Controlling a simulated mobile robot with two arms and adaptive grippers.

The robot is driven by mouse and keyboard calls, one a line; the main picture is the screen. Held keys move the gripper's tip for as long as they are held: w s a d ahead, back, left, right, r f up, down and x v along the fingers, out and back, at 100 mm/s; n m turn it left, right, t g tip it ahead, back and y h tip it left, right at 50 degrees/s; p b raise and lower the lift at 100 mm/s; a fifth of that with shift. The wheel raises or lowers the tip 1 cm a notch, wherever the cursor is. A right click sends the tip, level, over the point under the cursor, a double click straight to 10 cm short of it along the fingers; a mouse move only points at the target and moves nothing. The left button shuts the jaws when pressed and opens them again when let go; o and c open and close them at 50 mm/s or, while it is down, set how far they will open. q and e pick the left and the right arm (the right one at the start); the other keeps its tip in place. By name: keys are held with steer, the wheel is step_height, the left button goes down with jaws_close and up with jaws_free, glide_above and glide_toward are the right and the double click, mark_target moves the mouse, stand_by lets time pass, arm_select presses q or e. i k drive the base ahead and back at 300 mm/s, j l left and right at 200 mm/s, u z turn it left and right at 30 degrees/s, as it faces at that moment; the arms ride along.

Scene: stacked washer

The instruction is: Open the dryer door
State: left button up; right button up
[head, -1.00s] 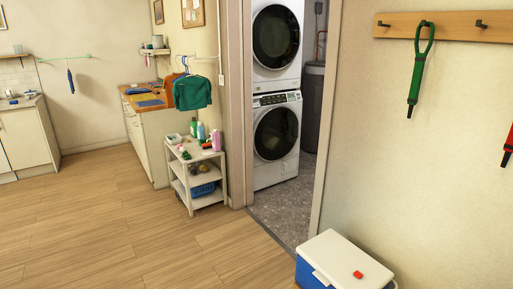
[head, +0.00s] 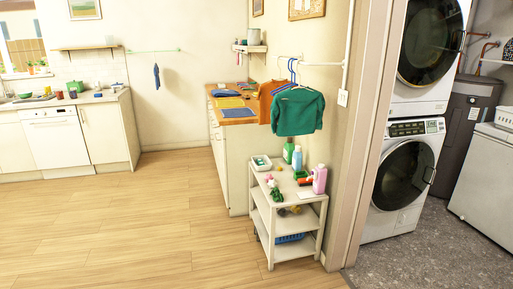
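Two white front-loading machines are stacked in the alcove at the right of the head view. The upper machine's round dark door (head: 432,44) looks shut; the frame cuts off its top. The lower machine's round dark door (head: 404,176) also looks shut, with a handle (head: 430,175) on its right side. A control panel (head: 407,129) runs above the lower door. I cannot read any label saying which machine is the dryer. Neither of my grippers is in view.
A white trolley (head: 292,218) with bottles and a blue basket stands left of the doorway frame (head: 366,130). Hanging clothes (head: 298,113) are above it. A dark tank (head: 465,130) and white chest (head: 490,180) stand right of the machines. Wood floor (head: 130,230) is open at left.

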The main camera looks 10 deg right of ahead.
mark_target(434, 31)
steer(key=i+l+z, duration=0.2)
steer(key=i+z, duration=0.3)
steer(key=i+j+z, duration=0.1)
steer(key=i+z, duration=0.35)
steer(key=i, duration=0.25)
steer(key=i+j+z, duration=0.3)
steer(key=i+z, duration=0.2)
steer(key=i+l+z, duration=0.1)
steer(key=i+z, duration=0.3)
steer(key=i, duration=1.4)
